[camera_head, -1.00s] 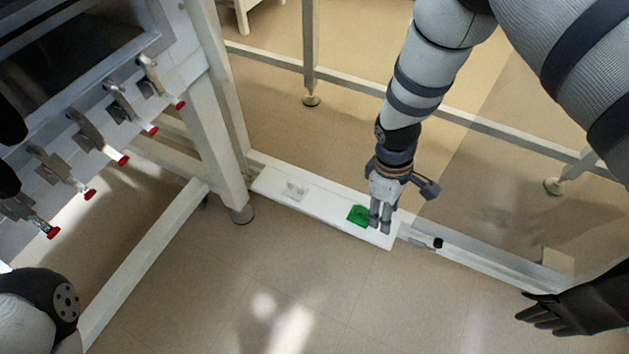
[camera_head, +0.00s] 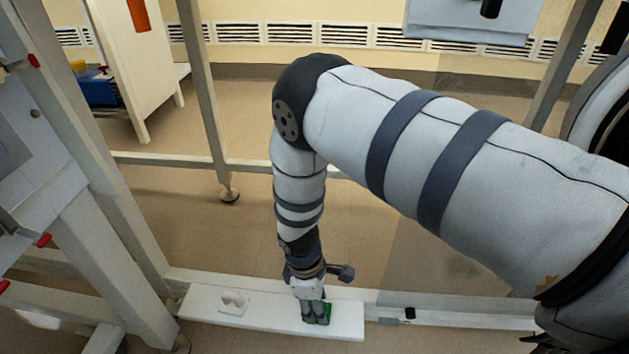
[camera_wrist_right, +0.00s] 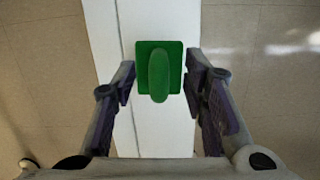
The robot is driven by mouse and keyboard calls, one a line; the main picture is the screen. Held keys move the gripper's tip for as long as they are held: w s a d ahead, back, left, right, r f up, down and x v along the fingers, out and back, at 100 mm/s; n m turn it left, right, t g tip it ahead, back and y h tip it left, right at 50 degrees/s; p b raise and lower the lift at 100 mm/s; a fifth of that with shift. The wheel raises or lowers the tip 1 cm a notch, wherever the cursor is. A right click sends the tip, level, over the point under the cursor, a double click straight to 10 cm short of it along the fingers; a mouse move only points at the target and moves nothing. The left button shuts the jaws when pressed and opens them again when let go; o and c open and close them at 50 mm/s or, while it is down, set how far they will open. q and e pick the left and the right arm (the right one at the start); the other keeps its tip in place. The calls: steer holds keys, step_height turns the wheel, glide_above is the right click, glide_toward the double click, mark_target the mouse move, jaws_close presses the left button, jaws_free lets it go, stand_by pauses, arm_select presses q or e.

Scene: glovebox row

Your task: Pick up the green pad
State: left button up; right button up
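The green pad (camera_head: 328,312) is on a long white board low over the floor, mostly hidden behind my right gripper (camera_head: 316,317) in the head view. In the right wrist view the pad (camera_wrist_right: 175,54) is a square plate with a rounded upright grip (camera_wrist_right: 158,75) on top. The right gripper (camera_wrist_right: 160,85) is open there, pointing down, with one finger on each side of the pad and a small gap showing on both sides. My left gripper is not in view.
The white board (camera_head: 267,315) lies along a frame beam and also carries a small white handled piece (camera_head: 233,301). A small black item (camera_head: 410,313) is on the beam to the right. Frame legs (camera_head: 205,95) stand behind, and red-tipped clamps (camera_head: 43,240) are at left.

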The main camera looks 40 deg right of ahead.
steer(key=shift+r, duration=0.15)
steer(key=shift+c, duration=0.6)
jaws_close()
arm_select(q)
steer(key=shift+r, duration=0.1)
arm_select(e)
steer(key=shift+w, duration=0.1)
steer(key=shift+r+p, duration=0.3)
steer(key=shift+r, duration=0.15)
step_height(320, 180, up, 3)
steer(key=shift+a+r+p, duration=0.1)
steer(key=shift+r+p, duration=0.1)
steer(key=shift+p, duration=0.6)
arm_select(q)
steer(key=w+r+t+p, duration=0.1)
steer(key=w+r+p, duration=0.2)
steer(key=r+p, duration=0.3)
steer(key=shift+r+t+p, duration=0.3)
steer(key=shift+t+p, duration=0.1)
arm_select(e)
steer(key=s+a+r, duration=0.6)
steer(key=s+r, duration=0.2)
steer(key=s, duration=0.4)
steer(key=shift+s+a+r, duration=0.15)
steer(key=shift+s+r, duration=0.1)
steer(key=shift+r, duration=0.1)
